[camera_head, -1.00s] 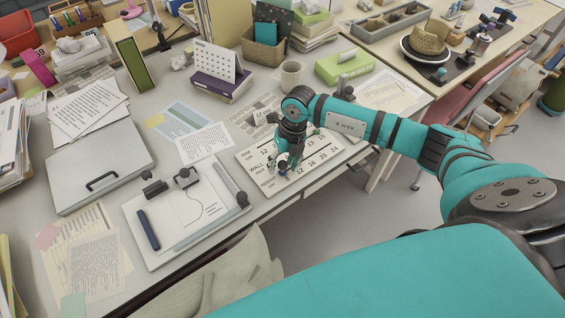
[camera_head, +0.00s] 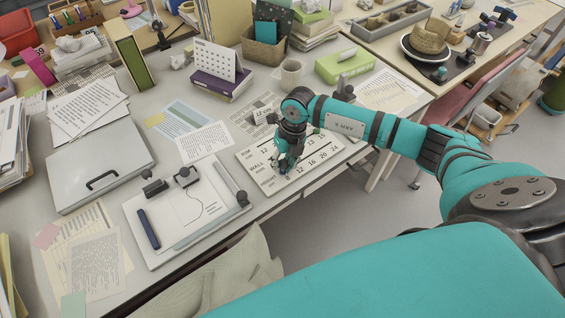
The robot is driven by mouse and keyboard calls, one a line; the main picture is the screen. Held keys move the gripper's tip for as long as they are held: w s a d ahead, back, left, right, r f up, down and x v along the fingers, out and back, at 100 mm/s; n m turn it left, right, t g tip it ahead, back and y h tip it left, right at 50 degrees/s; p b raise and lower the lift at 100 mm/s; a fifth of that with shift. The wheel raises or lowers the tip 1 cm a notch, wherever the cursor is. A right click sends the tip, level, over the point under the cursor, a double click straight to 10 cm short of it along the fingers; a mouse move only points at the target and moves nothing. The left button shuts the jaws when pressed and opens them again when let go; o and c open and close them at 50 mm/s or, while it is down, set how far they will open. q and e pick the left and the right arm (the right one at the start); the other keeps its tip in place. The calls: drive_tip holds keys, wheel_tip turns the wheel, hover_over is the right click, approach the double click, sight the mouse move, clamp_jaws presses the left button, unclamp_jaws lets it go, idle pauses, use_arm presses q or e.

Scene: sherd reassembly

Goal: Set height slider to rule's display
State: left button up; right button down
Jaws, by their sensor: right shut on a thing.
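A white board (camera_head: 262,180) with printed rows of numbers and the word WALL lies flat near the front edge of the desk. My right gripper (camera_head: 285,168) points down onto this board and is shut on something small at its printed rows. The held part is mostly hidden by the fingers, so I cannot tell its shape. To the left, a white drawing board (camera_head: 160,245) holds a sheet with a curved line, a dark blue bar (camera_head: 148,229), small dark blocks (camera_head: 154,188) and a grey rail (camera_head: 229,184). I cannot read any rule's display. My left gripper is out of view.
A closed grey case (camera_head: 100,165) lies on the left of the desk. A mug (camera_head: 291,72), a desk calendar (camera_head: 218,62) on a purple book and a green box (camera_head: 345,66) stand behind my right arm. Loose papers (camera_head: 205,143) cover the middle.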

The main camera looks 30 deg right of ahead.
sight(302, 159)
drive_tip(key=shift+r, duration=0.1)
drive_tip(key=d+b, duration=0.1)
drive_tip(key=d, duration=0.1)
drive_tip(key=w+d, duration=0.1)
drive_tip(key=d, duration=0.2)
drive_tip(key=d+b, duration=0.1)
drive_tip(key=d, duration=0.2)
drive_tip(key=shift+w+b, duration=0.15)
drive_tip(key=shift+b, duration=0.2)
drive_tip(key=shift+d, duration=0.5)
drive_tip(key=shift+w+r, duration=0.1)
drive_tip(key=c, duration=1.5)
unclamp_jaws()
drive_tip(key=o, duration=0.5)
drive_tip(key=shift+c, duration=0.2)
